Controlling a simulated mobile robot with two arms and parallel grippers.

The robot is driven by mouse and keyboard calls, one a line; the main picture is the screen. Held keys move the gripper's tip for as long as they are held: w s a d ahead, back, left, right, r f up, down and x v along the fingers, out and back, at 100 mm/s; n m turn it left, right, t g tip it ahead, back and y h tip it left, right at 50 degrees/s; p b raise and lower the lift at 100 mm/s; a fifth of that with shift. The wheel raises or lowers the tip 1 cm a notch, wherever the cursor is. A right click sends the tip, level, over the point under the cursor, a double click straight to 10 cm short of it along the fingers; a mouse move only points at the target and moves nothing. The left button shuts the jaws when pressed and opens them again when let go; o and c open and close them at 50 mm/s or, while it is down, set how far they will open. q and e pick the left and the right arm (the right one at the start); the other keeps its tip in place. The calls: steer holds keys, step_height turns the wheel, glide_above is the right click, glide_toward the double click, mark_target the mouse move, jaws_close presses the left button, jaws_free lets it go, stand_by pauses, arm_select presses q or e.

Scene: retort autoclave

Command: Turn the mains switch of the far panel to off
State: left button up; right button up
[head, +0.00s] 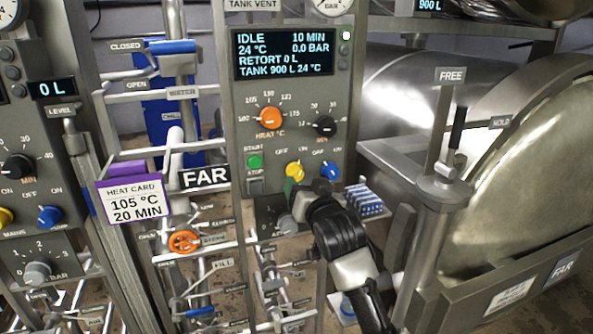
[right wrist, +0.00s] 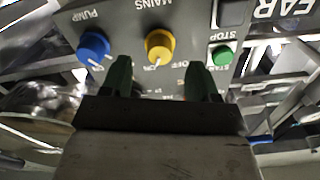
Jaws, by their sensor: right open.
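The far panel (head: 290,110) stands mid-picture in the head view, beside a FAR sign. Its mains switch is a yellow knob (head: 295,171) low on the panel, with OFF at upper left and ON at upper right. The yellow knob (right wrist: 159,44) shows upside down in the right wrist view, its white mark towards ON. My right gripper (head: 306,187) is just below the knob in the head view. In the right wrist view its open green fingers (right wrist: 158,70) lie on either side of the knob's line, empty and seemingly short of it. My left gripper is not in view.
A blue pump knob (right wrist: 93,46) sits on one side of the mains knob, and a green start button (right wrist: 223,55) on the other. An orange heat knob (head: 270,118) is above. A steel vessel (head: 520,170) and lever post (head: 445,180) stand at right.

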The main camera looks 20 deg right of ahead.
mark_target(299, 177)
steer(key=shift+w+a+p, duration=0.1)
steer(key=shift+w+p, duration=0.6)
steer(key=shift+w, duration=1.9)
steer(key=shift+c, duration=0.3)
steer(key=c, duration=0.9)
steer(key=shift+o, duration=0.2)
steer(key=shift+n, duration=0.4)
steer(key=n+p, duration=0.2)
steer(key=n, duration=0.2)
steer(key=shift+n, duration=0.3)
steer(key=n+p, duration=0.1)
steer(key=n, duration=0.2)
steer(key=n+p, duration=0.1)
steer(key=n, duration=0.2)
steer(key=shift+d+r, duration=0.1)
steer(key=shift+d, duration=0.1)
steer(key=shift+n, duration=0.4)
